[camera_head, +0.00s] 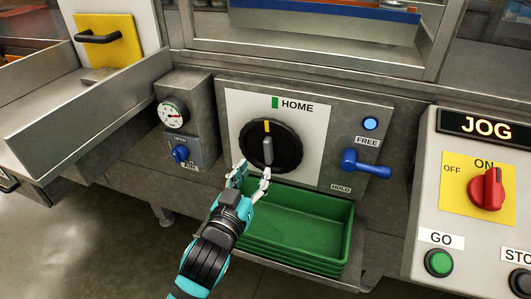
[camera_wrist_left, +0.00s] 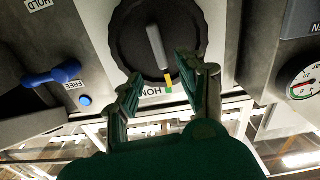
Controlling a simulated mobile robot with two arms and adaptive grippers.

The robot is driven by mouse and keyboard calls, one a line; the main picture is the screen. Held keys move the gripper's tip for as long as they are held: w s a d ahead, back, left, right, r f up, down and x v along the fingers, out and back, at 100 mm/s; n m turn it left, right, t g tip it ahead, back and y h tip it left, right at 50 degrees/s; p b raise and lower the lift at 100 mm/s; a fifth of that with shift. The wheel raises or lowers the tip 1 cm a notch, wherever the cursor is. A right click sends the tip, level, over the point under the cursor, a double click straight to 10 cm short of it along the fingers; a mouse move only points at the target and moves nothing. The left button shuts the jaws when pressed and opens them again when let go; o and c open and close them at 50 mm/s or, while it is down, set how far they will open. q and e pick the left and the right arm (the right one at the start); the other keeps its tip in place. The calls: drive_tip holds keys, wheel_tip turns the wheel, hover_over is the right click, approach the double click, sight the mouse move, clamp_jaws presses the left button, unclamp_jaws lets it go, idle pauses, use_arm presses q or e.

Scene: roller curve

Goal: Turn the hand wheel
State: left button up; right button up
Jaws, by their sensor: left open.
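The hand wheel (camera_head: 287,140) is a black, scalloped round knob with a grey bar handle (camera_head: 268,151) across its middle. It sits on a white panel marked HOME. Its yellow mark (camera_head: 267,127) is at the top, just below and slightly left of the green HOME mark (camera_head: 275,102). My left gripper (camera_head: 252,174) is open and empty at the wheel's lower edge. In the left wrist view the wheel (camera_wrist_left: 130,40) shows upside down beyond the two spread fingers (camera_wrist_left: 166,85). I cannot tell whether a fingertip touches the rim. My right gripper is not in view.
Right of the wheel are a blue lever (camera_head: 366,165) between FREE and HOLD and a lit blue lamp (camera_head: 370,123). A green tray (camera_head: 300,228) lies below. A gauge (camera_head: 172,115) and blue valve (camera_head: 180,153) are left. A JOG panel (camera_head: 432,205) stands at far right.

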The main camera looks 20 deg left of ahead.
sight(266, 151)
use_arm(q)
drive_tip(key=w, duration=0.7)
drive_tip(key=shift+w+d+b, duration=0.1)
drive_tip(key=shift+w+b, duration=0.15)
drive_tip(key=shift+b, duration=0.05)
drive_tip(key=shift+w, duration=0.45)
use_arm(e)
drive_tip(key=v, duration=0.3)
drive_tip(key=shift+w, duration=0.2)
use_arm(q)
clamp_jaws()
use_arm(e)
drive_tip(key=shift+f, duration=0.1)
